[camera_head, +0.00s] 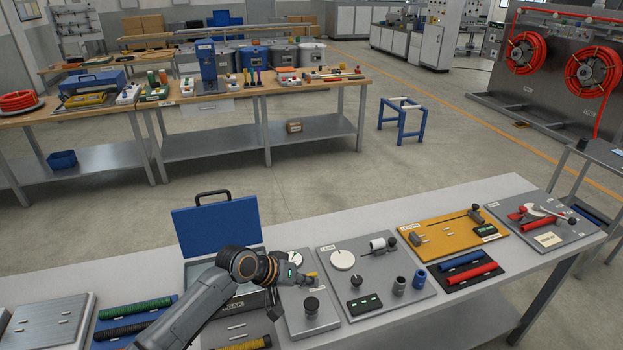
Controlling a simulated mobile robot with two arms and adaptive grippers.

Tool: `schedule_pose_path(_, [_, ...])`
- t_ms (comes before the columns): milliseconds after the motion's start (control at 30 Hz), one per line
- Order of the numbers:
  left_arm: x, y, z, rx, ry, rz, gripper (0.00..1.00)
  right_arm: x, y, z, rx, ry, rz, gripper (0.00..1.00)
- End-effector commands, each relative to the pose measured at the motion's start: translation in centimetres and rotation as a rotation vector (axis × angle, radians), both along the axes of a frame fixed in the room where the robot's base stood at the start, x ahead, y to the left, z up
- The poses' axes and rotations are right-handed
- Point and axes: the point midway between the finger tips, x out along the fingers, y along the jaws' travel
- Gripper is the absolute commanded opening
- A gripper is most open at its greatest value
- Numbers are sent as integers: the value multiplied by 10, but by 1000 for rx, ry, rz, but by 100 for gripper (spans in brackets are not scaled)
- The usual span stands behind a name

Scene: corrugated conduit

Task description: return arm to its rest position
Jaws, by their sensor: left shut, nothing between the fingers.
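My left arm comes in from the bottom left and reaches over the near table (400,222). My left gripper (303,279) is shut and empty, above or in front of a grey board with a round white disc and a dark knob (311,305). The arm hides part of an open blue-lidded case (218,228) behind it. The gripper is small in the view, and I cannot tell its exact height above the board. My right gripper is not in view.
Green and black corrugated conduits (134,309) lie left of my arm. A grey board (375,275), a yellow board (447,232) and red and blue tubes (470,274) lie to the right.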

Motion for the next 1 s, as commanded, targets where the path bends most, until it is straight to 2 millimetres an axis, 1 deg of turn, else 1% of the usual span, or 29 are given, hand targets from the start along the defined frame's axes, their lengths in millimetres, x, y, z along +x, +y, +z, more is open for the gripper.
schedule_pose_path(67, [-10, -2, -6, 4, 4, -11, 0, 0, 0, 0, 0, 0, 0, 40])
schedule_pose_path(167, [-39, -8, -20, 21, 6, -42, 0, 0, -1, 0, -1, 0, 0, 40])
schedule_pose_path(267, [-83, -7, -36, 58, -1, -73, 0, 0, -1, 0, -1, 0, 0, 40])
schedule_pose_path(300, [-102, -4, -42, 77, -4, -78, 0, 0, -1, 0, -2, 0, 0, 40])
schedule_pose_path(367, [-130, 5, -49, 114, -10, -77, 0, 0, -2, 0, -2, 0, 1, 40])
schedule_pose_path(400, [-148, 14, -53, 142, -10, -70, 0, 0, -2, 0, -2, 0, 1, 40])
schedule_pose_path(467, [-173, 31, -57, 188, -9, -51, 0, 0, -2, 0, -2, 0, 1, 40])
schedule_pose_path(500, [-190, 43, -59, 221, -5, -35, 0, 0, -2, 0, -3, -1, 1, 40])
schedule_pose_path(600, [-224, 74, -60, 300, 8, 8, 0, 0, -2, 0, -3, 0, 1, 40])
schedule_pose_path(700, [-250, 100, -59, 369, 25, 46, 0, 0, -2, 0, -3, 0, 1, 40])
schedule_pose_path(800, [-272, 123, -57, 427, 46, 79, 0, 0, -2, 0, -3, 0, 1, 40])
schedule_pose_path(1000, [-312, 163, -49, 533, 88, 139, 0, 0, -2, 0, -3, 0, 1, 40])
